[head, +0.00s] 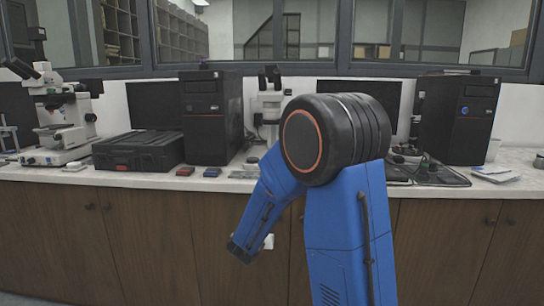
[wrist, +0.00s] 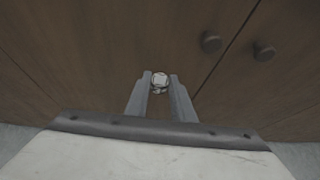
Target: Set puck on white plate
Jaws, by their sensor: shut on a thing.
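My gripper (wrist: 160,88) is in front of the brown cabinet doors, below the bench top. In the wrist view its two grey fingers are closed on the puck (wrist: 160,79), a small round piece with a pale face and a darker rim. The puck sits at the fingertips, clear of any surface I can make out. In the head view the blue arm angles down to the left, and the puck cannot be made out there. I cannot pick out the white plate in either view.
A pale bench top (head: 225,183) runs across the head view. It carries a microscope (head: 62,120), a black case (head: 138,152), a computer tower (head: 211,117), small red (head: 185,171) and blue (head: 212,172) blocks, and another tower (head: 458,118). My arm hides part of the bench.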

